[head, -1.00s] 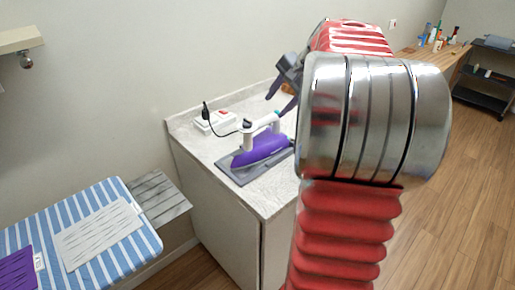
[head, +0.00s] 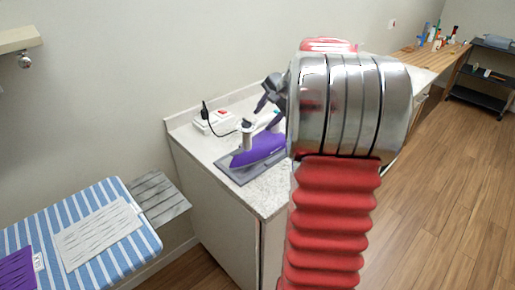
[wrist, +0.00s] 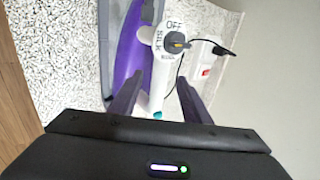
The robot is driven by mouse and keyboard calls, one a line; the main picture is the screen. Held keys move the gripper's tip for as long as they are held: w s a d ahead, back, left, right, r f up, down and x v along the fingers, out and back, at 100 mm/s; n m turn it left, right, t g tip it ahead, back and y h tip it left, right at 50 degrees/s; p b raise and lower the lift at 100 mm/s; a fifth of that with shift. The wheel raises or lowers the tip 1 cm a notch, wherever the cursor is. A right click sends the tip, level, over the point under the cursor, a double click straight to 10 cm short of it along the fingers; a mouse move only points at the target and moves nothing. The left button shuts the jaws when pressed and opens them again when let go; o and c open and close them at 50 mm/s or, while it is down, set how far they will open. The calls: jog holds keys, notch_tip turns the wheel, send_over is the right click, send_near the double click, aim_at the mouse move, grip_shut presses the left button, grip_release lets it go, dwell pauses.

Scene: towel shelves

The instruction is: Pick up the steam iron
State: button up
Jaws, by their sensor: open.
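The steam iron (head: 262,148) has a purple body and a white handle, and sits on a grey mat (head: 234,173) on the counter. My gripper (head: 268,112) is over the handle, its fingers pointing down and partly hidden by my arm. In the wrist view my gripper (wrist: 160,82) is open. The white handle (wrist: 155,80) with its dark dial lies between the two fingers, with no clear grip on it. The purple body (wrist: 128,45) shows beyond the left finger.
A white power strip (head: 213,122) with a black plug and cord lies behind the iron. The speckled counter (head: 270,190) has bare room in front of the mat.

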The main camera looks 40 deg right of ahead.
aim_at(260, 122)
jog(key=shift+a+x, duration=0.15)
jog(key=shift+x, duration=1.15)
jog(key=shift+a+x, duration=0.15)
jog(key=shift+x, duration=1.15)
grip_shut()
jog(key=shift+s, duration=0.1)
jog(key=shift+r, duration=0.1)
